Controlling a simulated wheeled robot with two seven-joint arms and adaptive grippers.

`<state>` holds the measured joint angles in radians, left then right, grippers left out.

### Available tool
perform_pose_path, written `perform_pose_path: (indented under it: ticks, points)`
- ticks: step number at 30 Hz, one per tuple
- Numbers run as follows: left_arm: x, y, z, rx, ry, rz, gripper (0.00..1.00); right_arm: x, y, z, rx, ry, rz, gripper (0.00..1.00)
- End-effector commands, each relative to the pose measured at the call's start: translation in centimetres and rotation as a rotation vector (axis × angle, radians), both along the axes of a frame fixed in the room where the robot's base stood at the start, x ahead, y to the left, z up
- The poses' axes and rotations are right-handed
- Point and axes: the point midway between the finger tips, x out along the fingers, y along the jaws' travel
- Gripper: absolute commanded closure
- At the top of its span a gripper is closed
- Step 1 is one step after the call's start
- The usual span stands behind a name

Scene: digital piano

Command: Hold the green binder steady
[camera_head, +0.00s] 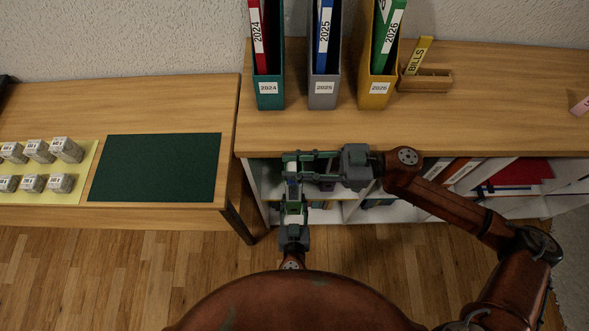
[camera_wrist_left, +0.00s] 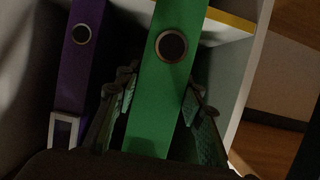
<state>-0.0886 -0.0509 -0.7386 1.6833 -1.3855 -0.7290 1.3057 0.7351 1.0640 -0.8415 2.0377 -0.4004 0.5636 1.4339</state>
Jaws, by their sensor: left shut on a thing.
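In the left wrist view, a green binder (camera_wrist_left: 150,110) stands in a white shelf compartment, its spine with a round finger hole facing me. My left gripper (camera_wrist_left: 158,85) is shut on it, one finger on each side of the spine. In the head view my left gripper (camera_head: 293,205) is low in front of the shelf unit, and the binder there is mostly hidden. My right gripper (camera_head: 298,168) reaches across from the right, just beyond the left one, its fingers apart; whether it touches anything is unclear.
A purple binder (camera_wrist_left: 82,55) stands left of the green one. On the wooden top (camera_head: 480,120) stand teal (camera_head: 268,92), grey (camera_head: 323,93) and yellow (camera_head: 377,92) file holders with binders, and a small wooden box (camera_head: 427,81). A desk with a green mat (camera_head: 157,168) is at left.

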Motion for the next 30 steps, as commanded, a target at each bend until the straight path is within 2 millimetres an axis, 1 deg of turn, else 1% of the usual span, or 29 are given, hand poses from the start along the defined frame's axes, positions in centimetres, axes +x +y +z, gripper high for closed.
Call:
perform_pose_path:
  ticks: [4, 7, 11, 15, 18, 21, 25, 30]
  points:
    - [0.0, 0.0, -0.1, 0.000, 0.001, 0.000, 0.83, 0.0, -0.5, -0.1, -0.001, 0.001, -0.001, 0.75]
    - [0.0, 0.0, -0.1, 0.000, 0.001, 0.000, 0.83, 0.1, -1.7, -0.1, -0.002, 0.002, -0.003, 0.75]
    - [0.0, 0.0, -0.1, 0.000, 0.001, 0.000, 0.83, 0.1, -4.3, -0.2, -0.004, 0.003, -0.004, 0.75]
    - [0.0, 0.0, -0.1, 0.000, 0.001, 0.000, 0.83, 0.1, -7.3, -0.2, -0.004, 0.003, -0.004, 0.75]
    - [0.0, 0.0, -0.1, 0.000, 0.001, 0.000, 0.83, 0.1, -9.2, -0.2, -0.003, 0.003, -0.003, 0.75]
    - [0.0, 0.0, -0.1, 0.000, 0.001, 0.000, 0.83, 0.0, -10.6, -0.2, -0.002, 0.002, -0.002, 0.75]
    - [0.0, 0.0, -0.1, 0.000, 0.001, 0.000, 0.83, 0.0, -11.7, -0.1, 0.000, 0.001, -0.001, 0.75]
    - [0.0, 0.0, -0.1, 0.000, 0.001, 0.000, 0.83, 0.0, -12.1, -0.1, 0.000, 0.000, -0.001, 0.75]
